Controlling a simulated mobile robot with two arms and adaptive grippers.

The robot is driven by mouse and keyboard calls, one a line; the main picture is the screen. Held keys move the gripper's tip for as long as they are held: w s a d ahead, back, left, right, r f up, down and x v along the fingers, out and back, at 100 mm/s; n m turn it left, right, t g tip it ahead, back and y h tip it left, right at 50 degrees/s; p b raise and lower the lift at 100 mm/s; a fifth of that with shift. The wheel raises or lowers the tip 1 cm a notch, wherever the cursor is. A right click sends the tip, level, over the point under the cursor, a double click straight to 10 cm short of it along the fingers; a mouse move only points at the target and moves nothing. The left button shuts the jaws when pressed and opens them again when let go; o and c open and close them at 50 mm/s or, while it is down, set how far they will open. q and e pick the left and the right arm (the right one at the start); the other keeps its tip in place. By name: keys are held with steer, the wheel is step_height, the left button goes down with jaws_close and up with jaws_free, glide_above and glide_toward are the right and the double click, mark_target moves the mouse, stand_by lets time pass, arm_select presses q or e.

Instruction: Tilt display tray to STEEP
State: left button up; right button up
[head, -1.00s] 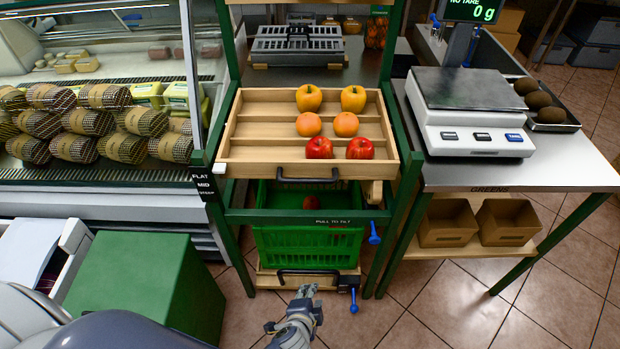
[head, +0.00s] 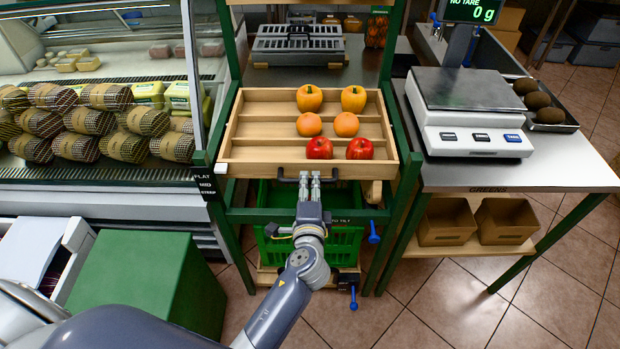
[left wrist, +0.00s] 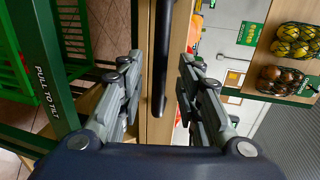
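The wooden display tray (head: 240,168) holds two yellow peppers, two oranges and two red apples in rows. Its front has a dark bar handle (left wrist: 162,65). A white tab (head: 221,169) at the tray's front left corner is level with the top of the FLAT/MID/STEEP label (head: 206,186), nearest FLAT. My left gripper (head: 309,175) is at the middle of the handle. In the left wrist view the fingers (left wrist: 160,75) are apart, one on each side of the bar, with gaps showing. My right gripper is in neither view.
A green crate (head: 345,245) sits under the tray, behind my left arm. Blue-knobbed levers (head: 374,233) are at the stand's right. A scale (head: 470,110) stands on the right counter. A green box (head: 140,280) is at the lower left. The floor at right is clear.

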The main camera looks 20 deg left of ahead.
mark_target(310, 181)
arm_select(q)
steer(key=shift+x, duration=1.5)
steer(key=shift+c, duration=0.6)
